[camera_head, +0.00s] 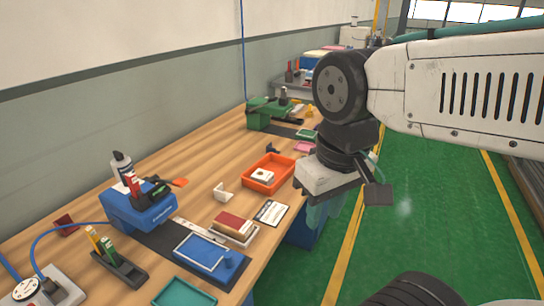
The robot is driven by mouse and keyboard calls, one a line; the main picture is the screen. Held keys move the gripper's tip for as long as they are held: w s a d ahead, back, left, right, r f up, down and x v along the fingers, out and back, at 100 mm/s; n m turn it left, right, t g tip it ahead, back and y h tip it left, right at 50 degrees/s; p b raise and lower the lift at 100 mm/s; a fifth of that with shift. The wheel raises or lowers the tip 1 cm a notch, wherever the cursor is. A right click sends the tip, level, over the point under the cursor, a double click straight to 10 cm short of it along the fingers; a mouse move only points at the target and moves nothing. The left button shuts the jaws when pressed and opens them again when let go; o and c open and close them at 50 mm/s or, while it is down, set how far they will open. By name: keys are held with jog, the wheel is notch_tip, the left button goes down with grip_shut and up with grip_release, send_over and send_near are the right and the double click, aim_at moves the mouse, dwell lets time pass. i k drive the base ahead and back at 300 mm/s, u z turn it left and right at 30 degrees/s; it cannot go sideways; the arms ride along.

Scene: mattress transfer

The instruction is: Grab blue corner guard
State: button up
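A small dark blue angled piece (272,148), which looks like the blue corner guard, stands on the wooden workbench (203,186) behind the orange tray. Its details are too small to make out. My gripper (322,212) hangs below my arm at the bench's right edge, nearer to me and to the right of the blue piece, apart from it. I see nothing clearly held.
An orange tray (250,183) with a white part inside lies near the gripper. A white angled piece (223,194) and a dark red one (66,226) stand on the bench. A green machine (262,113) is at the back. Green floor (440,225) lies open at right.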

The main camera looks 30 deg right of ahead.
aim_at(269, 148)
jog(key=k, duration=1.15)
jog(key=z, duration=0.6)
jog(key=i, duration=0.55)
jog(key=z, duration=0.65)
jog(key=i, duration=1.25)
jog(key=u, duration=1.1)
jog(key=i, duration=0.4)
jog(key=u, duration=0.5)
